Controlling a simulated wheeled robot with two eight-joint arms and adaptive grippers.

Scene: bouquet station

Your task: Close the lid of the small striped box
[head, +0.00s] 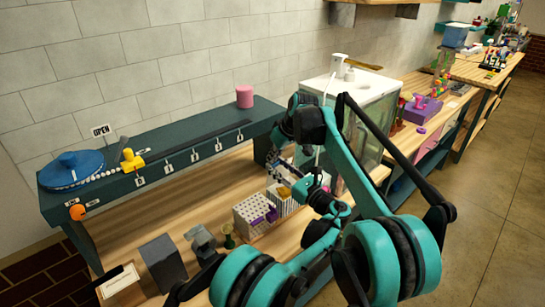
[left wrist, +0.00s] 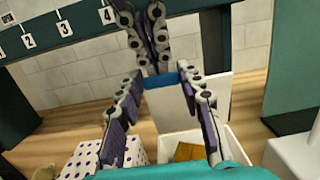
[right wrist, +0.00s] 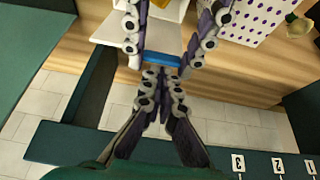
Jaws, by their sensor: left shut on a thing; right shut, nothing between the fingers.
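The small striped box (head: 282,205) stands beside a larger dotted box. In the left wrist view its open inside holds something yellow (left wrist: 186,151). Its white lid (left wrist: 185,108) stands upright, with a blue strip (left wrist: 172,79) at its top edge. My left gripper (left wrist: 165,82) is shut on this blue strip, one finger at each end; the strip also shows in the right wrist view (right wrist: 160,60). My right gripper (right wrist: 163,80) is shut and empty, its fingertips close to the strip on the shelf side. In the head view my arms partly hide the box and lid.
The white dotted box (head: 254,215) stands left of the striped box, with a purple bow. A dark green raised shelf (head: 170,165) with numbered tags runs behind. A glass tank (head: 370,100) stands at the right.

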